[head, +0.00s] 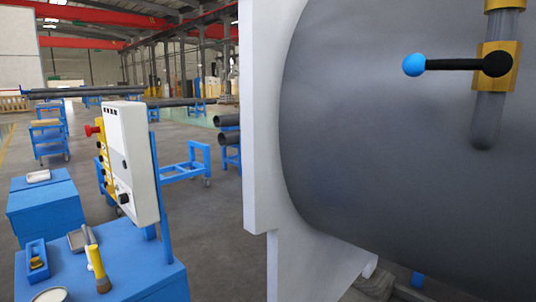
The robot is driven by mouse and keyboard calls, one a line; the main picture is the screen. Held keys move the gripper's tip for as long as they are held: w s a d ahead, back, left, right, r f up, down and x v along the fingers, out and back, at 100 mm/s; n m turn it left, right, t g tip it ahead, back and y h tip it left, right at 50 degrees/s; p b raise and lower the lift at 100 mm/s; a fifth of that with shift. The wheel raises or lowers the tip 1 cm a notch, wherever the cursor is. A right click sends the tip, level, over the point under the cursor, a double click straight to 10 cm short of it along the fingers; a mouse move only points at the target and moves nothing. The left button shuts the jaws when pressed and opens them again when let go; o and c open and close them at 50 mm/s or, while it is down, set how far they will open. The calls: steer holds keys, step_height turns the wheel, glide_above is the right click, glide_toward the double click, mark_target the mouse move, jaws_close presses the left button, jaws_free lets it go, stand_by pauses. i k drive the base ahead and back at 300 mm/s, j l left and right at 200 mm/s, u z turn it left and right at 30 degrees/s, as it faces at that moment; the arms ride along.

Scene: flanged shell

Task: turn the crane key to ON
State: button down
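A white control box (130,165) stands on a blue post at the left, above a blue cabinet top, seen at an angle. Its left face carries a red mushroom button (93,130) at the upper part. A black round knob (123,198) sits low on the box. A yellow strip with dark buttons (103,165) runs along its left side. I cannot tell which control is the crane key, or its setting. My gripper is not in view.
A large grey shell with a white flange (262,120) fills the right side. A valve lever with a blue knob (414,65) sticks out from it. A yellow-handled tool (97,265) and trays lie on the blue cabinet (130,268). Open floor (215,220) lies between cabinet and flange.

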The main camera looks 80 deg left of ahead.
mark_target(111, 189)
steer(key=u, duration=3.1)
